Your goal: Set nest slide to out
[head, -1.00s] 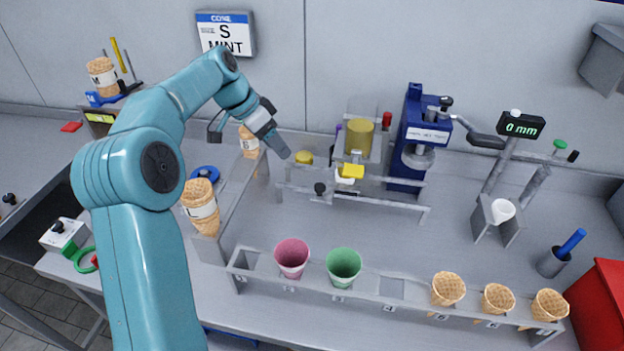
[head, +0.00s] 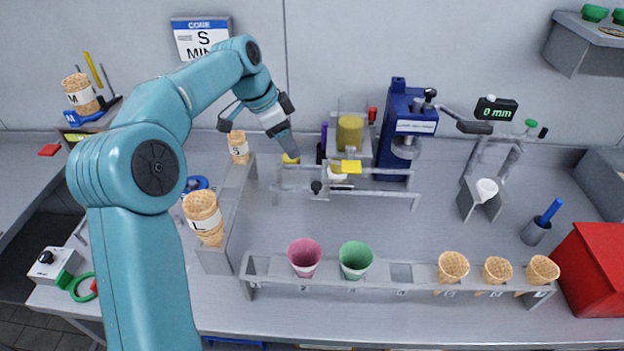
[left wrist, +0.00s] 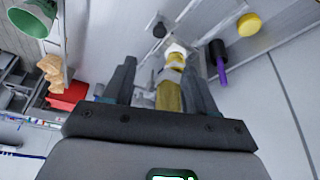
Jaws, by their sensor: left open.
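The nest slide appears to be the grey railed track on the bench, with a black knob (head: 316,187) on its front side. A white nest piece (head: 337,174) and a yellow block (head: 351,166) sit between the rails, left of the blue press (head: 408,130). My left gripper (head: 286,147) is open and empty, raised near the track's back left end. In the left wrist view, its two fingers (left wrist: 160,88) stand apart with the yellow cylinder (left wrist: 169,97) and white piece (left wrist: 176,50) seen beyond them. My right gripper is not in view.
A yellow knob (head: 290,158) is just below my left fingertips in the head view. A clear-cased yellow cylinder (head: 350,132) stands behind the track. A front rack (head: 400,272) holds pink and green cups and several cones.

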